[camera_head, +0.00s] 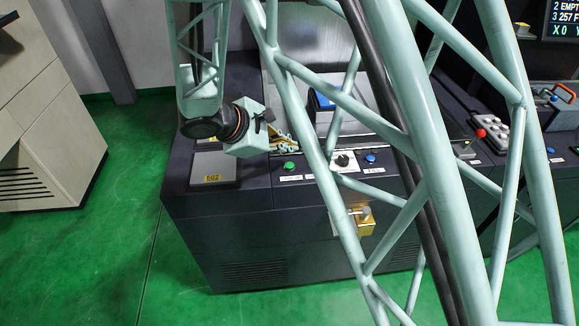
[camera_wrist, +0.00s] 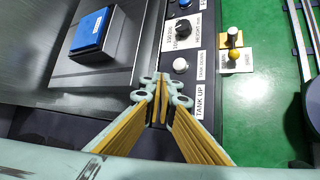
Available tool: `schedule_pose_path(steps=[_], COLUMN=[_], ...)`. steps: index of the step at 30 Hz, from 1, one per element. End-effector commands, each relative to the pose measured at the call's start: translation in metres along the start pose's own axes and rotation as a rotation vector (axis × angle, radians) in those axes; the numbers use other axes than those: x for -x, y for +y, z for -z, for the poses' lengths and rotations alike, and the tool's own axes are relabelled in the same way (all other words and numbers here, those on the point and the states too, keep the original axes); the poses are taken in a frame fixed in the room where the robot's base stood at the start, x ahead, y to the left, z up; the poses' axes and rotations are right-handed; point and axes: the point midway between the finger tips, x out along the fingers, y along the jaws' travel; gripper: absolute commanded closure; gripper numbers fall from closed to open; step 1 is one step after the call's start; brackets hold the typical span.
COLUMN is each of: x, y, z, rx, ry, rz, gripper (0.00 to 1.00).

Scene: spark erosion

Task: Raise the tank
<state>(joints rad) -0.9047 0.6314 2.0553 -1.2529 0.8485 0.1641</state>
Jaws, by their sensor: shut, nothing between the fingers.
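My gripper (camera_head: 293,146) is shut and empty, its fingertips close together above the front control strip. In the wrist view its yellow-padded fingers (camera_wrist: 161,85) are beside the "TANK UP" label (camera_wrist: 200,103) and cover the panel there. A green button (camera_head: 290,165) shows just below the fingertips in the head view; I cannot tell whether they touch. A white button (camera_wrist: 180,65) lies farther along the strip, beside a label that seems to read "TANK DOWN" (camera_wrist: 198,66). The tank itself cannot be clearly made out.
A black knob (camera_head: 343,160) and a blue button (camera_head: 370,159) follow along the strip. A grey pad marked 502 (camera_head: 213,168) lies left.

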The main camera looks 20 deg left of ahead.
Motion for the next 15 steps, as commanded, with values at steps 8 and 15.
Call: schedule_pose_path(steps=[8, 15], x=[-0.017, -0.025], y=[-0.012, -0.019], z=[0.012, 0.018], rx=[0.000, 0.000], ry=[0.000, 0.000], rz=[0.000, 0.000], gripper=[1.00, 1.00])
